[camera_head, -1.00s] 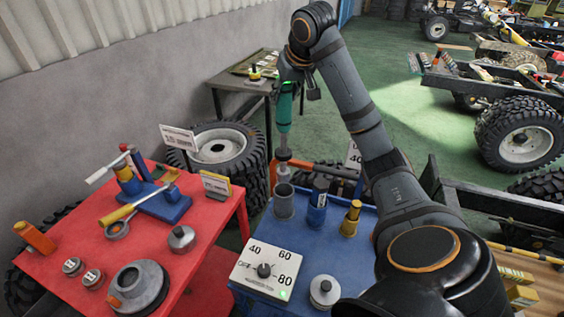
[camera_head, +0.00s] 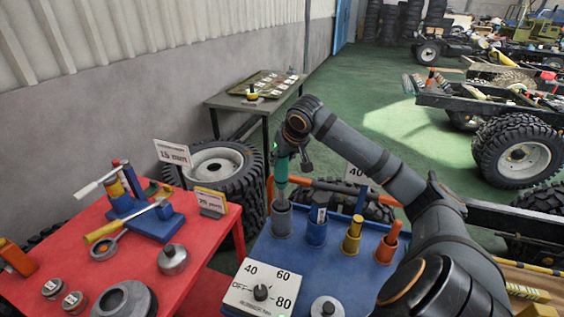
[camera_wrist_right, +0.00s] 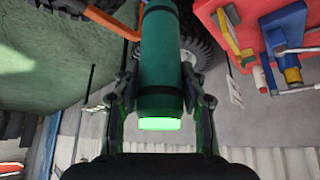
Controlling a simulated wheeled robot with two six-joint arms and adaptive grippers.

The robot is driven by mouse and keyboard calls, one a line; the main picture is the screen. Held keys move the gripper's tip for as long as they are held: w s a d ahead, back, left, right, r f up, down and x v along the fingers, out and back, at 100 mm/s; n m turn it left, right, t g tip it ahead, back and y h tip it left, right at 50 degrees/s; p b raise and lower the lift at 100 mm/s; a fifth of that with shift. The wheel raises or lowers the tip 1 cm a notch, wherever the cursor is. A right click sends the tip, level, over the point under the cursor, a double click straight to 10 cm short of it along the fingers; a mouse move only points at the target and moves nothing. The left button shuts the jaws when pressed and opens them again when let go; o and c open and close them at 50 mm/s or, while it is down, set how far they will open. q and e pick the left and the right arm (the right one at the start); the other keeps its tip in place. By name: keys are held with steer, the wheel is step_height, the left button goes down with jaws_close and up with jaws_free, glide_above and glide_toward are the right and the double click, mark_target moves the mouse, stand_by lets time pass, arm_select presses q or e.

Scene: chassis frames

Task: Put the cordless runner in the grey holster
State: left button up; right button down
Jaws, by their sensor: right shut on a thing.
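The cordless runner (camera_head: 281,172), a teal-green cylinder with dark bands, stands about upright over the grey holster (camera_head: 281,222). Its lower end reaches the holster's mouth and appears to be inside; how deep it sits is hidden. My right gripper (camera_head: 285,150) is shut on the runner's upper part. In the right wrist view my gripper (camera_wrist_right: 160,105) has a finger on each side of the runner (camera_wrist_right: 160,60), whose near end glows green. My left gripper is out of view.
Blue (camera_head: 316,232), yellow (camera_head: 352,236) and orange (camera_head: 387,247) holsters stand right of the grey one on the blue table (camera_head: 330,268). A white dial box (camera_head: 262,288) is in front. The red table (camera_head: 205,240) with tools is at left; a tyre (camera_head: 225,172) stands behind.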

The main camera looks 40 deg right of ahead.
steer(key=shift+f, duration=0.45)
steer(key=c, duration=0.8)
jaws_free()
steer(key=shift+o, duration=0.2)
